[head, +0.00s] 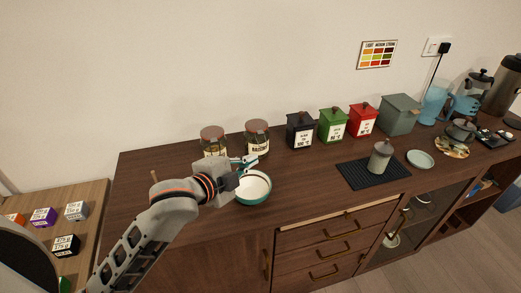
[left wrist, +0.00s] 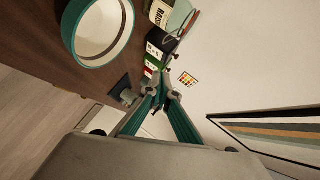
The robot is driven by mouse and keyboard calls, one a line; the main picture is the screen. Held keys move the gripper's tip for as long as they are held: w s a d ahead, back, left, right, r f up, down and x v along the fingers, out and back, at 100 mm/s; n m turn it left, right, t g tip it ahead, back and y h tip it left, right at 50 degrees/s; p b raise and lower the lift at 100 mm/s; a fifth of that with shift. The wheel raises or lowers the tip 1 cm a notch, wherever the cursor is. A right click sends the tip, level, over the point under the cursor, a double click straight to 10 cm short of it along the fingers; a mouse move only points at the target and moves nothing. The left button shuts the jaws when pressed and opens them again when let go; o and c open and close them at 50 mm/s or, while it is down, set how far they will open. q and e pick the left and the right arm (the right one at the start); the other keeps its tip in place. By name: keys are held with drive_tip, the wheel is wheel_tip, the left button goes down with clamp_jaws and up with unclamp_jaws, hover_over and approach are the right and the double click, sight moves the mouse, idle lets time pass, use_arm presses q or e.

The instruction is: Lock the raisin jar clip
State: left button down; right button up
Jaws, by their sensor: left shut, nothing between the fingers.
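The raisin jar (head: 258,147) is a glass jar with a brown lid and a pale label, standing near the wall at the back of the wooden counter. In the left wrist view its label (left wrist: 161,13) is partly readable at the top edge, and the jar is cut off. A thin dark wire shows by the jar there; I cannot tell whether the clip is open or locked. My left gripper (head: 250,161) is shut and empty, in front of the jar and above the bowl. Its fingertips (left wrist: 167,88) also show in the left wrist view. My right gripper is out of view.
A teal-rimmed white bowl (head: 267,191) stands just below the left gripper. A second brown-lidded jar (head: 213,135) is left of the raisin jar. Black (head: 300,131), green (head: 332,126) and red (head: 363,121) canisters stand right. A dark mat (head: 352,174) holds a lidded grey jar.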

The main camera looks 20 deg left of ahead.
use_arm(q)
approach(267, 146)
drive_tip(key=w+d, duration=0.3)
drive_tip(key=d, duration=0.1)
drive_tip(key=w+a+f, duration=0.2)
drive_tip(key=shift+w+a, duration=0.2)
drive_tip(key=shift+a, duration=0.05)
